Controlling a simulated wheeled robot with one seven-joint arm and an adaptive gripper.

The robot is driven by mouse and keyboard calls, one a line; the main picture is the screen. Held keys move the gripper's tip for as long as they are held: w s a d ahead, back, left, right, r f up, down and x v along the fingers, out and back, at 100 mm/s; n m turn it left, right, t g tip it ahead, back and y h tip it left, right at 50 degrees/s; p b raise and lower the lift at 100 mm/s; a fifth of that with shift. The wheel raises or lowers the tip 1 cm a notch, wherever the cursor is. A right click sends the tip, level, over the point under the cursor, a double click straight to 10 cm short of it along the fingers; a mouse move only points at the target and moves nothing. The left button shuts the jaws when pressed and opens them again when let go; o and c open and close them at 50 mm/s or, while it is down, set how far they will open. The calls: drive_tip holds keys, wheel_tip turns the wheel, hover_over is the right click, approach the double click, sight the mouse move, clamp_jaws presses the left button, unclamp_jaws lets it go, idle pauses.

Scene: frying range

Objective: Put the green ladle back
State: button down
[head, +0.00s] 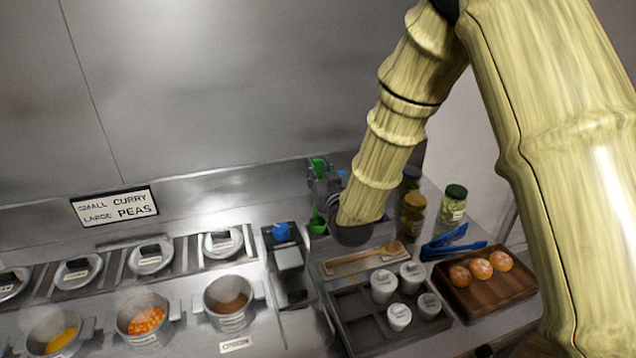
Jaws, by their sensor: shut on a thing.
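The green ladle (317,222) is near the wall, left of my arm's end, upright, with its green upper part and lower bowl both showing. My gripper (322,189) is small and grey in the head view, and is shut on the ladle's handle between these two parts. The end of my arm partly covers the area just right of it. Whether the ladle's lower end touches anything below cannot be told.
Blue tongs (452,243) lie beside a wooden board (497,296) with buns. Glass jars (453,204) stand behind. Pots (143,318) and lids (151,257) line the left. A blue-topped item (281,232) stands near the ladle.

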drive_tip(key=shift+f, duration=0.45)
drive_tip(key=shift+w+f+p, duration=0.2)
drive_tip(key=shift+f+p, duration=0.3)
drive_tip(key=shift+f, duration=0.55)
drive_tip(key=shift+s+f, duration=0.1)
drive_tip(key=shift+f, duration=0.6)
drive_tip(key=c, duration=1.2)
unclamp_jaws()
drive_tip(key=b+v, duration=0.4)
drive_tip(key=v, duration=0.8)
drive_tip(key=shift+r, duration=0.25)
